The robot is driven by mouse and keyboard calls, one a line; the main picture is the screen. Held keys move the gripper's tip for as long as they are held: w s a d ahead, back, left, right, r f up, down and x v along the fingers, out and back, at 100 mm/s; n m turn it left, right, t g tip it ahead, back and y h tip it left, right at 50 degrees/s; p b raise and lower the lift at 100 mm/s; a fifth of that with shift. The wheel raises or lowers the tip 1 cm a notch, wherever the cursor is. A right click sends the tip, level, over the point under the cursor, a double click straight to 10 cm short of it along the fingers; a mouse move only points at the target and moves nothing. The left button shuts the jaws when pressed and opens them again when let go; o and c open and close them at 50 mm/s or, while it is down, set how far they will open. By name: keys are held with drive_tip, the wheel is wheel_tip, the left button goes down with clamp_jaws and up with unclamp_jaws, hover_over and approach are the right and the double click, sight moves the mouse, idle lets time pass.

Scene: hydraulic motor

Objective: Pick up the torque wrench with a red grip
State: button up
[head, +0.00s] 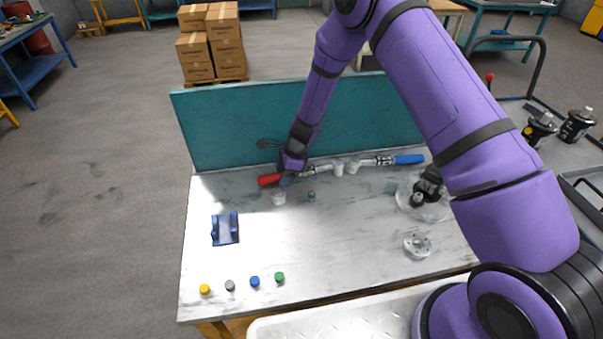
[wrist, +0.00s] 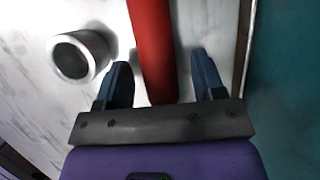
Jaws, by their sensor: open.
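The torque wrench with a red grip (head: 269,180) lies along the back of the workbench, near the teal back panel. In the wrist view its red grip (wrist: 152,45) runs between the two blue fingers of my gripper (wrist: 162,82). The fingers are apart, with a gap on each side of the grip. In the head view my gripper (head: 287,177) is over the red end and partly hides it. A second wrench with a blue grip (head: 408,159) lies farther right in line with it.
A grey ring-shaped part (wrist: 80,56) stands close to my left finger. The teal panel (head: 225,125) rises behind the bench. White cylinders (head: 353,167), a blue holder (head: 225,229) and several coloured caps (head: 255,281) are on the bench. The left middle of the bench top is mostly clear.

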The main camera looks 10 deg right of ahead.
clamp_jaws()
idle(0.3)
drive_tip(key=shift+r, duration=0.55)
wheel_tip(320, 180, up, 2)
drive_tip(key=shift+a+r, duration=0.1)
drive_tip(key=shift+r, duration=0.1)
drive_tip(key=s+d, duration=0.1)
drive_tip(key=s, duration=0.4)
drive_tip(key=s+d+r, duration=0.1)
drive_tip(key=s+d, duration=0.1)
drive_tip(key=s, duration=0.3)
drive_tip(key=s+d, duration=0.2)
drive_tip(key=s, duration=0.3)
drive_tip(key=shift+s+d+r, duration=0.1)
drive_tip(key=shift+d+r, duration=0.1)
